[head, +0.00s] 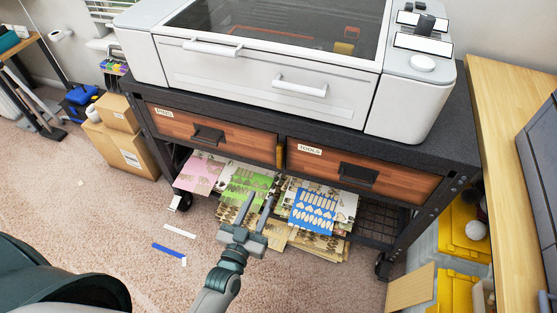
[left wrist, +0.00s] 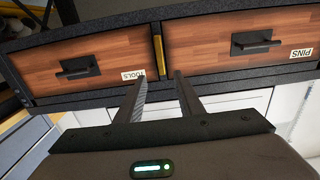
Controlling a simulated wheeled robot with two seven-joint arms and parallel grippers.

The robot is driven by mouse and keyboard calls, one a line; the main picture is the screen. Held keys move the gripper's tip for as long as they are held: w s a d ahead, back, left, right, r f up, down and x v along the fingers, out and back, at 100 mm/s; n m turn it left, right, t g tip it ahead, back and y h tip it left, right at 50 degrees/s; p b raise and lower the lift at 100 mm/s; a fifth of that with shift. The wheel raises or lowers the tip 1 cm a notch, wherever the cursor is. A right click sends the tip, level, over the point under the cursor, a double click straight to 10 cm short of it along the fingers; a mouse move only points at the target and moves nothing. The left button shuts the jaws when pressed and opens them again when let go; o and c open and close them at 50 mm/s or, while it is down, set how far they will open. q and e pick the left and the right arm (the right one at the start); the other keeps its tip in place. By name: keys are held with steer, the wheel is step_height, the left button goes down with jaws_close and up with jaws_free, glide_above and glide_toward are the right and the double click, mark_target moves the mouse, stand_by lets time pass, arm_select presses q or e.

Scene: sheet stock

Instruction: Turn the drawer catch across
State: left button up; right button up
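The drawer catch (head: 280,153) is a small yellow upright bar on the frame between the two wood-fronted drawers. It also shows in the left wrist view (left wrist: 158,54), just beyond the fingertips and lined up with the gap between them. My left gripper (head: 260,197) is open and empty, in front of the shelf and below the catch in the head view; the fingers point toward the drawers and look apart from the catch. The PINS drawer (head: 235,145) and the TOOLS drawer (head: 400,185) are both shut, each with a black handle. My right gripper is not in view.
A white machine (head: 260,80) stands on the black bench top. Patterned sheets (head: 318,210) lie on the shelf under the drawers. Cardboard boxes (head: 128,148) stand at left, yellow bins (head: 460,240) at right. The carpet in front is mostly clear, with small strips on it.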

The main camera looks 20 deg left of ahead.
mark_target(279, 158)
arm_select(q)
steer(key=w, duration=0.5)
steer(key=w+p, duration=0.1)
steer(key=w, duration=0.4)
steer(key=w+p, duration=0.1)
steer(key=w, duration=0.5)
steer(key=shift+d, duration=0.25)
steer(key=shift+w, duration=0.3)
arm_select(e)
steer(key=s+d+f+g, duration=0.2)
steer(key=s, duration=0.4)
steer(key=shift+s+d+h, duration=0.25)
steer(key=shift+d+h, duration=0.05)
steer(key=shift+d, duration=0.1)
arm_select(q)
steer(key=shift+c, duration=0.3)
jaws_close()
